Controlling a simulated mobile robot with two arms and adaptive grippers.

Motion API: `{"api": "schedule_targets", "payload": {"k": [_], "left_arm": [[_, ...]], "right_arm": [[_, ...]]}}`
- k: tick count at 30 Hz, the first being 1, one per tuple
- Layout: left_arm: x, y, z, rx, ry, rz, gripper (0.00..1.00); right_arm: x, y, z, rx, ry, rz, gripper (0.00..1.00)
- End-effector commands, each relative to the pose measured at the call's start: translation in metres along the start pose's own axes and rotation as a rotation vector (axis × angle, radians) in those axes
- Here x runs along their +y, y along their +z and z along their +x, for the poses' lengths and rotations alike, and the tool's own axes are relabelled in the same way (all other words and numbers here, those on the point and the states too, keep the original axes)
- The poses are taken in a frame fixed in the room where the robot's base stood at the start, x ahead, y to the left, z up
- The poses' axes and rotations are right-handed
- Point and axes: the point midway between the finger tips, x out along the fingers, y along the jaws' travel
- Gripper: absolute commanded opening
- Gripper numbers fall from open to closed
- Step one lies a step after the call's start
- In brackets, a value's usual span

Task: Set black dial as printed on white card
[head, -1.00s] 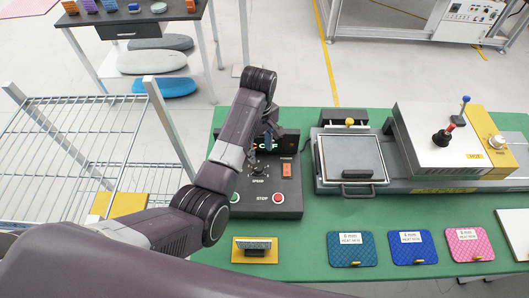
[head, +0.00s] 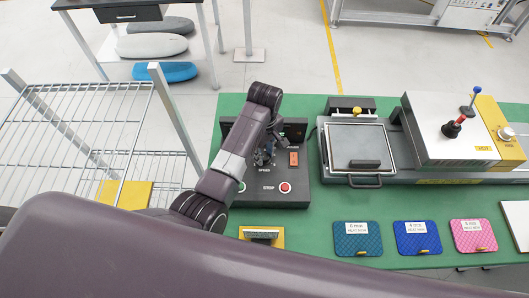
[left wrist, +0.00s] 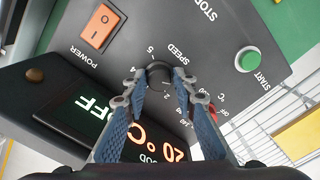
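The black dial (left wrist: 158,73), labelled SPEED with numbers around it, is on the dark control box (head: 268,194). In the left wrist view my left gripper (left wrist: 159,78) has its two blue fingers spread, one on each side of the dial. I cannot tell whether the fingertips touch it. The dial's pointer is not readable. In the head view my left gripper (head: 264,157) is low over the box and hides the dial. A blank-looking white sheet (head: 517,222) is cut off at the right edge; I cannot tell if it is the card. My right gripper is not in view.
The box has an orange power switch (left wrist: 99,27), a green START button (left wrist: 248,59) and a red STOP button (head: 285,187). Its display (left wrist: 95,115) reads OFF. A press (head: 357,150) stands right. Teal (head: 350,245), blue (head: 410,245) and pink (head: 468,243) pads lie in front.

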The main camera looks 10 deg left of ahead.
Motion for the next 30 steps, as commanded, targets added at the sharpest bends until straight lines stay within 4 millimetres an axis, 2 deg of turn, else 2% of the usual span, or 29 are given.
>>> {"api": "schedule_targets", "payload": {"k": [1,3,6,16,23,30], "left_arm": [[0.0,0.0,0.0,0.0,0.0,0.0,0.18],[0.0,0.0,0.0,0.0,0.0,0.0,0.1],[0.0,-0.001,0.0,0.001,0.0,0.0,0.0],[0.0,-0.001,0.0,0.001,-0.001,0.045,0.0],[0.0,-0.002,0.0,0.002,-0.001,0.184,0.0],[0.0,-0.002,0.0,0.002,-0.001,0.402,0.0]], "right_arm": [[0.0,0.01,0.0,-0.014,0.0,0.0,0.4],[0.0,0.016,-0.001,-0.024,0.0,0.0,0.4],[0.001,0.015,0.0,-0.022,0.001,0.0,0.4],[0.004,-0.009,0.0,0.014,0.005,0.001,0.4],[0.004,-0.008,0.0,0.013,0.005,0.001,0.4],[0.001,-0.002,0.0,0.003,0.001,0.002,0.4]]}}
